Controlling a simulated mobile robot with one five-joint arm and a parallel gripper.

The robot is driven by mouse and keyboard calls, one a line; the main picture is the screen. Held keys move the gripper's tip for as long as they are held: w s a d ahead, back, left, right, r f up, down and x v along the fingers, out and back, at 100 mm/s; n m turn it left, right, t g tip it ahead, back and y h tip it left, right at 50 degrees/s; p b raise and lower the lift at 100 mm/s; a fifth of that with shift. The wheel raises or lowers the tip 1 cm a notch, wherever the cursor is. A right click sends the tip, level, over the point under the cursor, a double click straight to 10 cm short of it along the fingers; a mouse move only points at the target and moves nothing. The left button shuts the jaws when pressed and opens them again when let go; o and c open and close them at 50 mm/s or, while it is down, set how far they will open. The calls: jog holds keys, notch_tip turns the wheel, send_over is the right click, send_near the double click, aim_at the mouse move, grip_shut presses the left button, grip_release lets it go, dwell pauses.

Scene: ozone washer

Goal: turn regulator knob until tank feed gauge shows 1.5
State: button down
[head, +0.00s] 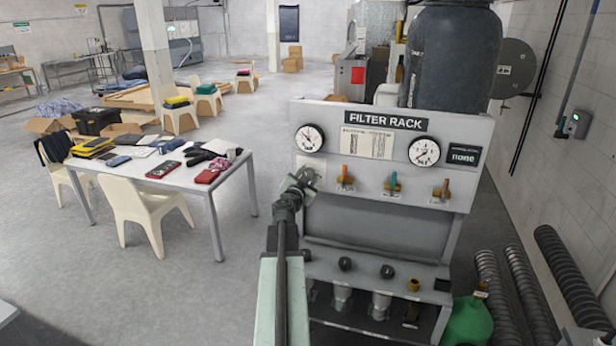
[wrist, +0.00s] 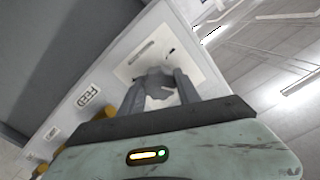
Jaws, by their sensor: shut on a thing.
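The grey filter rack panel (head: 340,212) stands in front of me. A round white gauge (head: 309,138) is at its upper left and another gauge (head: 424,151) at its upper right; their numbers are too small to read, and I cannot tell which is tank feed. My gripper (head: 304,178) is at the panel's left edge, below the left gauge. In the wrist view, my gripper's two fingers (wrist: 161,84) are closed around a grey knob (wrist: 159,90) in front of a pale plate. The fingers partly cover the knob, and its markings do not show.
Several small valves with orange or green handles, one of them a green-handled valve (head: 392,184), line the panel to the right of my gripper. A dark tank (head: 452,60) rises behind the rack. A white table (head: 180,178) with clutter and chairs stands left, with open floor between.

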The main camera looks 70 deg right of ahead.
jog(key=c, duration=0.9)
grip_release()
jog(key=shift+o, duration=0.2)
jog(key=a, duration=0.7)
jog(key=shift+s+a, duration=0.25)
jog(key=shift+a, duration=0.15)
